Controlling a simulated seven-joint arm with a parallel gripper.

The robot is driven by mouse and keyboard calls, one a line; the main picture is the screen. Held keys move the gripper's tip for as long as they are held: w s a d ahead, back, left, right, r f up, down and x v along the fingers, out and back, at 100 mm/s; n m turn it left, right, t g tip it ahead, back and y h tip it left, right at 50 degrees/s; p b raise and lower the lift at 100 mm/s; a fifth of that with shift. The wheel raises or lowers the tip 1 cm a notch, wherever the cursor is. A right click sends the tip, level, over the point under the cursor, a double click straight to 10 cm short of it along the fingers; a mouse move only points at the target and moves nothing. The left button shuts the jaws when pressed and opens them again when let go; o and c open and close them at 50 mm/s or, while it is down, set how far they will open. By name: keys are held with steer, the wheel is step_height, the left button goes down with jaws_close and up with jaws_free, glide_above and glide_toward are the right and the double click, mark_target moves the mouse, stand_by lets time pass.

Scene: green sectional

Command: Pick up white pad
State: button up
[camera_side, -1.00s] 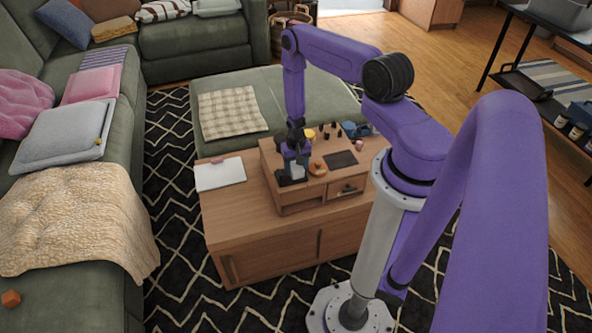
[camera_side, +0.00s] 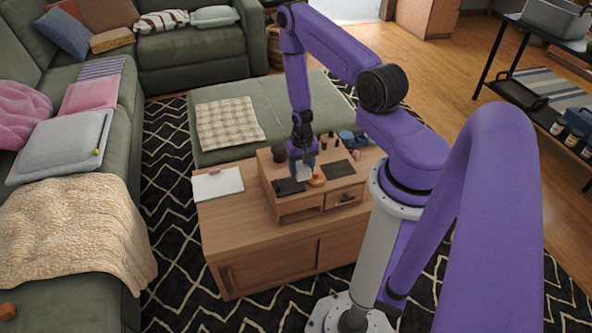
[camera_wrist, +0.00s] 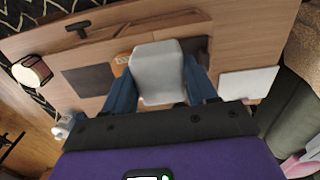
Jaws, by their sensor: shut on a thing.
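My gripper (camera_side: 302,164) is over the small wooden desk unit on the low cabinet. It is shut on the white pad (camera_wrist: 158,72), a pale block with rounded corners, which sits between the two blue fingers in the wrist view. In the side view the pad (camera_side: 302,174) is small and partly hidden by the fingers. It appears to be just above the unit's top, beside a dark flat panel (camera_side: 290,187). I cannot tell the exact gap beneath it.
An orange round item (camera_side: 316,180) is close to the right of the pad. A dark mat (camera_side: 337,168), several small dark upright pieces and a blue item (camera_side: 348,138) stand on the unit. A white board (camera_side: 218,184) lies left on the cabinet (camera_side: 240,215), with bare wood in front.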

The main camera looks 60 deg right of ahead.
steer(key=s+a+r, duration=0.4)
steer(key=s, duration=0.3)
steer(key=shift+s+a, duration=0.3)
steer(key=shift+s, duration=0.1)
steer(key=o, duration=0.4)
steer(key=c, duration=0.3)
